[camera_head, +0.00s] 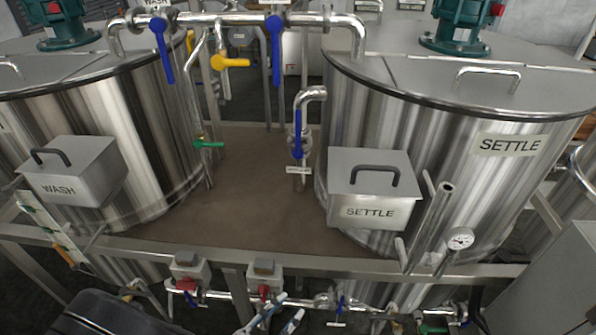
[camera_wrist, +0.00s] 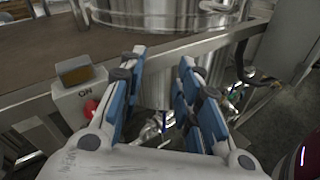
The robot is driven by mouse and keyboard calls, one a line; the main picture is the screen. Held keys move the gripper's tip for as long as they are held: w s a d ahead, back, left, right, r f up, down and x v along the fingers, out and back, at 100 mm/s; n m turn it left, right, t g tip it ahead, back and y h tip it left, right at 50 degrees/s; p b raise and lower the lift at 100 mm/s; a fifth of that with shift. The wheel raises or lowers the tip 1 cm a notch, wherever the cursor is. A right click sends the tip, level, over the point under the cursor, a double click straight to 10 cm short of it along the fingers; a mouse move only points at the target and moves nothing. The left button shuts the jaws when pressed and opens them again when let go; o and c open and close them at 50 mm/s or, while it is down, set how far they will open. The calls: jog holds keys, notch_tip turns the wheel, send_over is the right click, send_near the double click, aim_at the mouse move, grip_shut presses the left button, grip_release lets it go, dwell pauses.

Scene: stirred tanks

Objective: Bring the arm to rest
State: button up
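My gripper (camera_wrist: 160,60) fills the lower middle of the wrist view. Its two fingers with blue pads stand apart, and nothing is held between them. Beyond the fingertips are a steel frame rail (camera_wrist: 215,38) and a steel tank (camera_wrist: 150,15). In the head view my gripper (camera_head: 280,315) shows only in part at the bottom edge, below the front rail. A dark part of my arm shows at the bottom left; the rest of the arm is out of view.
The WASH tank (camera_head: 120,130) and SETTLE tank (camera_head: 400,110) stand behind the front rail (camera_head: 300,264). Valve pipework (camera_head: 225,295) and switch boxes (camera_head: 190,268) sit close to my gripper. A switch box (camera_wrist: 80,85) is left of the fingers. A grey cabinet (camera_head: 555,280) stands right.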

jog(key=s+d+r+m+g+y+b, duration=0.1)
jog(key=s+d+r+m+g+b, duration=0.1)
jog(key=d+r+m+g, duration=0.35)
jog(key=s+d+r+m+g+b, duration=0.1)
jog(key=d+r+m+g, duration=0.2)
jog(key=d+m+g, duration=0.5)
jog(key=s+d+r+m+t+y+b, duration=0.3)
jog(key=r+m+y, duration=0.4)
jog(key=m, duration=0.5)
jog(key=shift+s+d+r+t+y, duration=0.3)
jog(key=shift+s+d+t+y, duration=0.25)
jog(key=shift+s+t+y, duration=0.55)
jog(key=shift+w, duration=0.1)
